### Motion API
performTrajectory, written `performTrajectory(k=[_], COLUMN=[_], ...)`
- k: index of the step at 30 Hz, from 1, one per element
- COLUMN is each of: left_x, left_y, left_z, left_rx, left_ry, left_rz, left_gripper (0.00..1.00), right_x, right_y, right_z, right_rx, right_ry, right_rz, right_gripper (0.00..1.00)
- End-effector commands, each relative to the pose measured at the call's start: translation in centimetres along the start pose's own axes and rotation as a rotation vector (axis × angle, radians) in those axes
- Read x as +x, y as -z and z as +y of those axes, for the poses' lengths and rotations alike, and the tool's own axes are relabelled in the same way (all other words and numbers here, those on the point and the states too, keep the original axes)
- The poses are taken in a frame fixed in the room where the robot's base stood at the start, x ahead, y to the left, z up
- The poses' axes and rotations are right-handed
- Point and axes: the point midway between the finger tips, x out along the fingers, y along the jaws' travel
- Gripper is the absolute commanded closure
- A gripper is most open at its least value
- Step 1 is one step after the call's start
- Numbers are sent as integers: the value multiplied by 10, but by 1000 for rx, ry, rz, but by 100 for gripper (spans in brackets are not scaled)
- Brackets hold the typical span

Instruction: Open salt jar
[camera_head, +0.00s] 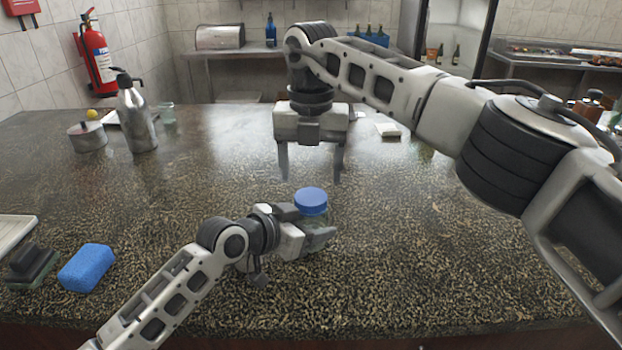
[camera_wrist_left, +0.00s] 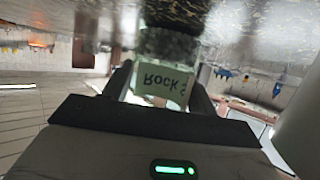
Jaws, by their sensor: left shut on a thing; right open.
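The salt jar (camera_head: 311,203) has a blue lid, which is on it, and stands upright near the middle of the speckled counter. My left gripper (camera_head: 318,232) is shut around the jar's body, below the lid. In the left wrist view the jar's label (camera_wrist_left: 160,84) reads "Rock S" upside down, between the fingers of the gripper (camera_wrist_left: 160,90). My right gripper (camera_head: 311,180) hangs above and just behind the lid in the head view, fingers pointing down, open and empty. The jar's lower body is partly hidden by the left gripper.
A blue sponge (camera_head: 87,268) and a dark brush-like object (camera_head: 32,264) lie at the front left. A metal bottle (camera_head: 136,116), a lidded pot (camera_head: 88,136) and a glass (camera_head: 167,113) stand at the back left. The counter (camera_head: 420,260) right of the jar is clear.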

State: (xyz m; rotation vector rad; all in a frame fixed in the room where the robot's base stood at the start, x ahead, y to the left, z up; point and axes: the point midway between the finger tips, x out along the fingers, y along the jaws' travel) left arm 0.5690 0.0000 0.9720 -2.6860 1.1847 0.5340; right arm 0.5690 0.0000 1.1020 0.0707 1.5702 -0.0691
Motion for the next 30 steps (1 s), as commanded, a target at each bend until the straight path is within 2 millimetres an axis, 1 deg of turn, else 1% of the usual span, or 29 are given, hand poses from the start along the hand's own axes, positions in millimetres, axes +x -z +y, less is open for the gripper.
performTrajectory(k=[1,3,5,7,11,18,21,25,30], left_x=[0,0,0,0,0,0,0,0,0], left_y=[0,0,0,0,0,0,0,0,0], left_z=[0,0,0,0,0,0,0,0,0], left_rx=[0,0,0,0,0,0,0,0,0], left_ry=[0,0,0,0,0,0,0,0,0], left_rz=[-1,-1,-1,-1,0,0,0,0,0], left_gripper=[100,100,100,100,100,100,100,100,100], right_x=[-10,-22,-28,-28,-15,23,36,46,50], right_y=[0,0,0,0,0,0,0,0,0], right_z=[1,1,1,0,0,0,0,0,0], right_rx=[-20,-54,-77,-89,-91,-90,-90,-89,-89], right_ry=[-1,-2,0,0,1,0,0,0,0], right_rz=[-4,-4,-2,0,3,3,2,0,-1], right_gripper=[30,30,30,30,30,30,30,30,30])
